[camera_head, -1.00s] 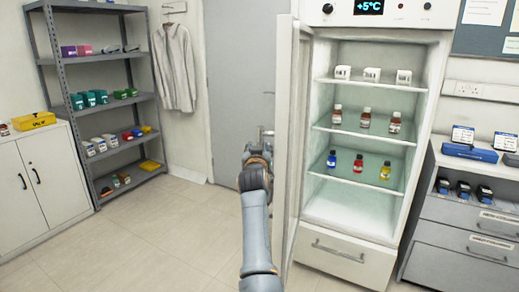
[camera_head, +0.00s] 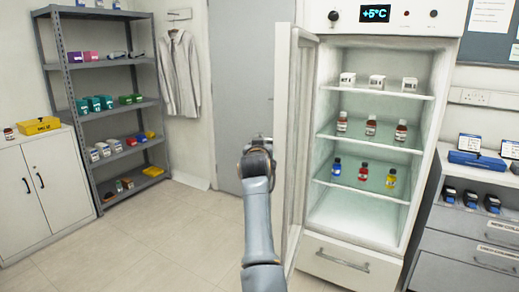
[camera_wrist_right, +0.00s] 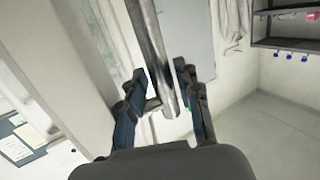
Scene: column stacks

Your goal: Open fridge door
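The fridge (camera_head: 385,140) stands on the right in the head view, with its shelves in plain sight. Its door (camera_head: 281,130) is swung open to the left and seen nearly edge-on. My right gripper (camera_head: 258,141) is at the door's outer side, mostly hidden behind my own wrist. In the right wrist view, the metal bar handle (camera_wrist_right: 147,35) passes between the two fingers of my right gripper (camera_wrist_right: 161,72). The fingers are closed in close on both sides of the bar. My left gripper is in neither view.
Inside the fridge are white boxes (camera_head: 377,82) and bottles (camera_head: 370,125). A grey shelf rack (camera_head: 108,110) and a white cabinet (camera_head: 45,190) stand at the left. Drawers (camera_head: 465,230) stand right of the fridge. The floor (camera_head: 170,240) left of my arm is clear.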

